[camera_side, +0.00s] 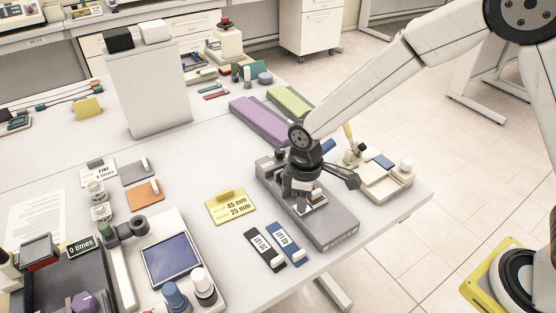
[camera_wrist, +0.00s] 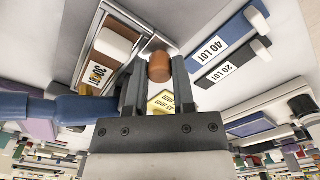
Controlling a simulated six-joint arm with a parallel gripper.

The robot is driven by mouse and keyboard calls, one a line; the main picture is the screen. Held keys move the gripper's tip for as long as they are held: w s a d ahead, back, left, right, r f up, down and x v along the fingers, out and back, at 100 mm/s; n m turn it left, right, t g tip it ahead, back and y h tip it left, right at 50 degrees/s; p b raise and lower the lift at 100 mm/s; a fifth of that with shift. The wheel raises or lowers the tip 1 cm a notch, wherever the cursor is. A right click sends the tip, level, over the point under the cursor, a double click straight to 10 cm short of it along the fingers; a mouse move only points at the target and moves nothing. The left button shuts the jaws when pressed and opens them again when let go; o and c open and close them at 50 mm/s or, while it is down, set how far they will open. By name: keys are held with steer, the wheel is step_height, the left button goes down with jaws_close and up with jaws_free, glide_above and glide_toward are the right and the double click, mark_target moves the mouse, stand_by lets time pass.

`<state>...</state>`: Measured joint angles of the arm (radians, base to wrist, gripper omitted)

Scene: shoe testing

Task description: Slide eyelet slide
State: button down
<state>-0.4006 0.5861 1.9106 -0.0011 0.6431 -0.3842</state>
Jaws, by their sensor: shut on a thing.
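A grey slide fixture (camera_side: 335,228) lies near the table's right front edge in the side view. My gripper (camera_side: 303,196) points down over its middle. In the wrist view my gripper (camera_wrist: 157,78) is shut on a brown rounded knob (camera_wrist: 159,66), which sits between the fingertips. Beside it, to the left, a brown block (camera_wrist: 101,62) with a pale top and a white label lies in a metal-edged channel. The knob's lower part and its join to the fixture are hidden, so I cannot tell how far along the slide it stands.
A blue tag (camera_side: 284,244) and a black tag (camera_side: 265,251) lie left of the fixture. A yellow card (camera_side: 231,206) reads 45 mm and 25 mm. Purple (camera_side: 261,121) and green (camera_side: 290,101) blocks lie behind. A cream device (camera_side: 385,180) stands close on the right.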

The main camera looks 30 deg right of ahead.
steer(key=s, duration=0.8)
steer(key=shift+s, duration=0.1)
steer(key=shift+c, duration=2.2)
jaws_free()
steer(key=shift+r, duration=0.1)
steer(key=shift+r, duration=0.7)
step_height(320, 180, up, 6)
steer(key=shift+r, duration=0.1)
